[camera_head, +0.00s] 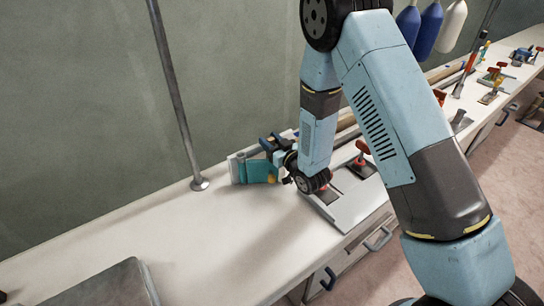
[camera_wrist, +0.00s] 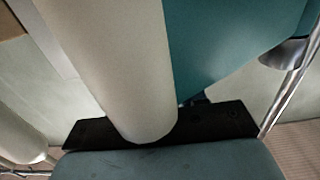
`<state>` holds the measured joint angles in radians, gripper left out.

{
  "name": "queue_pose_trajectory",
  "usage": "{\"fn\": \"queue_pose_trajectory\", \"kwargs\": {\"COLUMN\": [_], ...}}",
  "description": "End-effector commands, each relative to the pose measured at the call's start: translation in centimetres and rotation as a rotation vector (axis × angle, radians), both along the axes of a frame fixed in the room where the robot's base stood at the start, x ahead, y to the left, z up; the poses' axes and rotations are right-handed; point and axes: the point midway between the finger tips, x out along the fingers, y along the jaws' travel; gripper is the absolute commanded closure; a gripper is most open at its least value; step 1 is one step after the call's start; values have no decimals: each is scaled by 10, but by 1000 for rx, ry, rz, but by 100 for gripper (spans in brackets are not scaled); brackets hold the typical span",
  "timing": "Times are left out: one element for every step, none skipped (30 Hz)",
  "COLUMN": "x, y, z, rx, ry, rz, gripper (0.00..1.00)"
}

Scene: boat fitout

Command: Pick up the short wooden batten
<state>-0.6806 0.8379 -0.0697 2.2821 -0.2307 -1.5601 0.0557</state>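I cannot pick out the short wooden batten for certain. A tan wooden strip (camera_head: 345,122) shows partly behind my arm at the back of the bench, and another tan strip (camera_head: 441,73) lies farther right. My gripper (camera_head: 274,160) is low over the bench, close to a teal and pale grey item (camera_head: 241,168). In the wrist view a pale rounded piece (camera_wrist: 115,65) and a teal piece (camera_wrist: 225,40) fill the space very near the camera. My fingertips are not clear in either view, and I cannot see whether anything is held.
The white bench (camera_head: 150,235) is bare at the front left, with a grey case (camera_head: 105,285) at its near edge. A metal pole (camera_head: 178,95) stands behind. A red-handled clamp (camera_head: 361,160) is beside my arm.

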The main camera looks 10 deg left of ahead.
Motion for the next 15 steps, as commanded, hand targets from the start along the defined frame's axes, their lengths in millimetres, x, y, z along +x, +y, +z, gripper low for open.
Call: {"fn": "queue_pose_trajectory", "kwargs": {"x": [0, 0, 0, 0, 0, 0, 0, 0, 0, -1, -1, -1, 0, 0, 0], "y": [0, 0, 1, 1, 1, 1, 1, 1, 1, 1, 1, 1, 1, 1, 1], "z": [0, 0, 0, 0, 0, 0, 0, 0, 0, 0, 0, 0, 0, 0, 0], "rx": [0, 0, 0, 0, 0, 0, 0, 0, 0, 0, 0, 0, 0, 0, 1], "ry": [0, 0, 0, 0, 0, 0, 0, 0, 0, 0, 0, 0, 0, 0, -1], "rz": [1, 1, 1, 1, 1, 1, 1, 1, 1, 1, 1, 1, 1, 1, 1], "gripper": [64, 67, 71, 74, 77, 81, 84, 86, 90, 93, 96, 100, 100, 100, 100]}}
